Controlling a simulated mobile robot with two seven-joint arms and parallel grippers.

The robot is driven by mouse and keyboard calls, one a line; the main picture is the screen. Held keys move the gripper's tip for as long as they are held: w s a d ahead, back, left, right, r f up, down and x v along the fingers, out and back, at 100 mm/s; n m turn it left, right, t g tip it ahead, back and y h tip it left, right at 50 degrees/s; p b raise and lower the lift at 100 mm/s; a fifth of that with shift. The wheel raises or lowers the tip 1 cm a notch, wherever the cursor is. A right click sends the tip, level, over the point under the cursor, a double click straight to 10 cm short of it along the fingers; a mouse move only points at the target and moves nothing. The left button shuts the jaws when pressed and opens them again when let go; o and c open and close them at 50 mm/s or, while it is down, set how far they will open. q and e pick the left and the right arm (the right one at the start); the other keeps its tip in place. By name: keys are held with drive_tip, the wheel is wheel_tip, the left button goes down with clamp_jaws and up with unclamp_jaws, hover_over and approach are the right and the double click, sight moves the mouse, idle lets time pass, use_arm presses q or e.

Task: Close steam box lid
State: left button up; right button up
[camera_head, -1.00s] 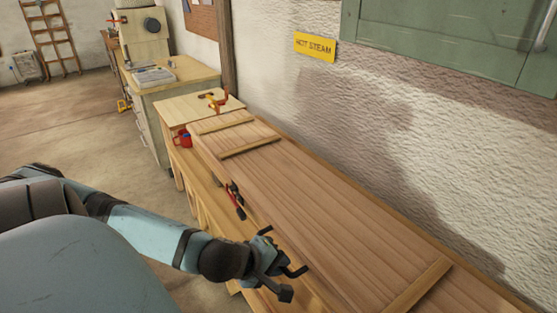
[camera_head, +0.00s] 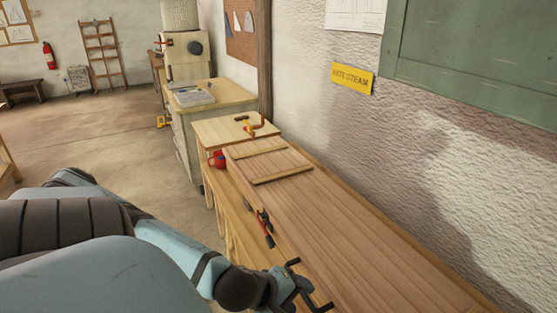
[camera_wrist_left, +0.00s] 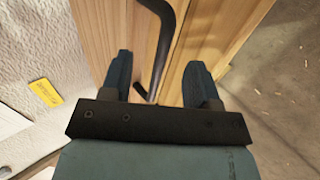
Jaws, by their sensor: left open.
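The steam box is a long wooden box along the wall, and its plank lid (camera_head: 340,235) with cross battens lies over the top in the head view. I cannot tell whether a gap remains under its edge. My left gripper (camera_head: 300,285) is at the box's near front edge, low in the picture. In the left wrist view my left gripper (camera_wrist_left: 160,78) is open, with a black bent bar, apparently a handle (camera_wrist_left: 163,45), between its fingers and no clear grip on it. A red-handled latch or clamp (camera_head: 264,222) sits on the front side. My right gripper is out of view.
A yellow steam sign (camera_head: 352,78) hangs on the white wall, below and left of a green cabinet (camera_head: 480,60). A cabinet (camera_head: 205,110) stands beyond.

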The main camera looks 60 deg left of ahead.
use_arm(q)
drive_tip(key=p+v, duration=0.5)
drive_tip(key=v, duration=0.1)
drive_tip(key=shift+p, duration=0.4)
drive_tip(key=shift+r, duration=0.1)
